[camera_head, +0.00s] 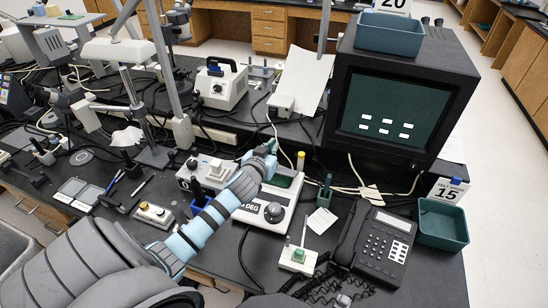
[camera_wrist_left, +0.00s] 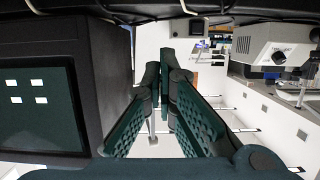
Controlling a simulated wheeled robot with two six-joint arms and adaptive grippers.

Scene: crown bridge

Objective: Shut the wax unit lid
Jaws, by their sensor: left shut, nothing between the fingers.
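The white wax unit (camera_head: 258,217) stands on the black bench at the centre of the head view, with a black dial and "DEG" lettering on its front. A dark green surface (camera_head: 286,180) shows at its top right. My arm and gripper cover part of the top, and I cannot tell how far the lid stands open. My left gripper (camera_head: 269,149) is over the back of the unit; I cannot tell whether it touches it. In the left wrist view its teal fingers (camera_wrist_left: 168,85) are together with nothing between them.
A large black monitor (camera_head: 403,80) stands behind and to the right; its side also fills the left of the left wrist view (camera_wrist_left: 110,80). A telephone (camera_head: 376,245), a green tray (camera_head: 442,225) and a small white block with a green top (camera_head: 298,258) crowd the bench nearby.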

